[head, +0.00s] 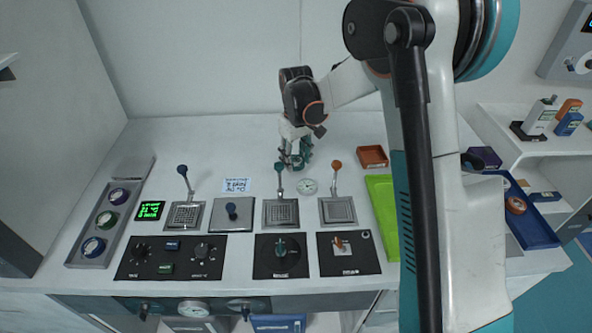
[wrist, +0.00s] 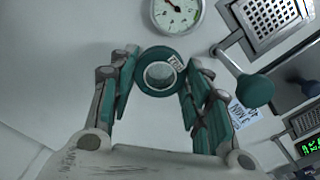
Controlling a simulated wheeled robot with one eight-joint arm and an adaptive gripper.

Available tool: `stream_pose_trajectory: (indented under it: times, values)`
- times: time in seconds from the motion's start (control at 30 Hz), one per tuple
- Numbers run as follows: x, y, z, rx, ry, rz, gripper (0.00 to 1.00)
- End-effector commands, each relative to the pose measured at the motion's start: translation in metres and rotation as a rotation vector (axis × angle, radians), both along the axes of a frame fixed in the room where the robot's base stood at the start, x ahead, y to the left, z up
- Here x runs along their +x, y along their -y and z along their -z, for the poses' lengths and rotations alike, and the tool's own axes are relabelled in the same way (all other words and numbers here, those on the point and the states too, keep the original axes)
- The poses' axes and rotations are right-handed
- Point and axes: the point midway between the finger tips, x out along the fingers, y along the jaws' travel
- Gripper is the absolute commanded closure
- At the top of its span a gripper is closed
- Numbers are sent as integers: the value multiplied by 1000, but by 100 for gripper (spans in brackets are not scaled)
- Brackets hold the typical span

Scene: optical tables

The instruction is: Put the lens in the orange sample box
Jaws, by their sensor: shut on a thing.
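The lens is a round clear disc in a teal ring (wrist: 145,82) with a small white label, seen in the wrist view. My gripper (wrist: 160,85) is shut on it, with a finger on each side. The lens is hard to make out there. The orange sample box (head: 373,156) is a small open box at the back of the table, to the right of my gripper and apart from it.
Levers with blue and orange knobs (head: 336,165) stand near my gripper, with a dial gauge (head: 306,186) between two of them. A green tray (head: 380,190) lies in front of the box. A grey rack (head: 72,258) holds round ringed pieces at left. My arm hides part of the right side.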

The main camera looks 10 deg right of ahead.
Motion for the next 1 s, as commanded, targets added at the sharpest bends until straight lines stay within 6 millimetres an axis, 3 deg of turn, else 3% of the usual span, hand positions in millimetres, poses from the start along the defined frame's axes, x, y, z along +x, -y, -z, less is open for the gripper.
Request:
stream_pose_trajectory:
  times: [0.33, 0.73, 0.77, 0.83, 1.0]
  values:
    - [0, 0, 41, 0, 0, 0, 80]
    - [0, 0, 46, 0, 0, 0, 80]
    - [0, 0, 46, 0, 0, 0, 53]
    - [0, 0, 45, 0, 0, 0, 38]
    - [0, 0, 45, 0, 0, 0, 36]
